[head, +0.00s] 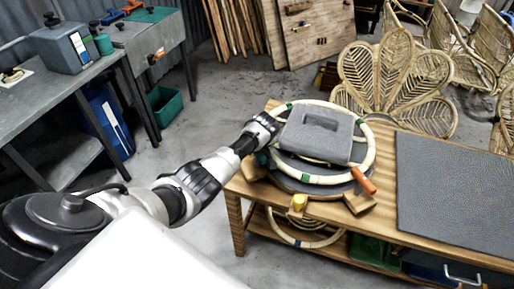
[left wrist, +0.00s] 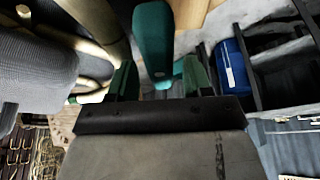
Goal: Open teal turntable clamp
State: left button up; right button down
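The teal clamp (left wrist: 153,42) shows close up in the left wrist view as a rounded teal lever. In the head view only a little teal (head: 262,157) shows beside the turntable (head: 300,182), partly hidden by my gripper. The turntable is a dark disc on the wooden bench. My left gripper (left wrist: 160,82) has its two fingers apart, with the teal lever's lower end between or just beyond them. I cannot tell whether they touch it. In the head view my left gripper (head: 262,135) is at the turntable's left edge. My right gripper is not in view.
A pale rattan ring (head: 368,150) and a grey block (head: 318,135) sit over the turntable. An orange handle (head: 363,180) and yellow knob (head: 298,201) stand at its front. A dark mat (head: 455,185) covers the bench's right. A rattan chair (head: 395,75) is behind.

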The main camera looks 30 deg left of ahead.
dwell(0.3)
pick_arm(q)
jog(key=shift+d+r, duration=0.15)
jog(key=shift+r, duration=0.1)
jog(key=v, duration=1)
jog(key=shift+s, duration=0.1)
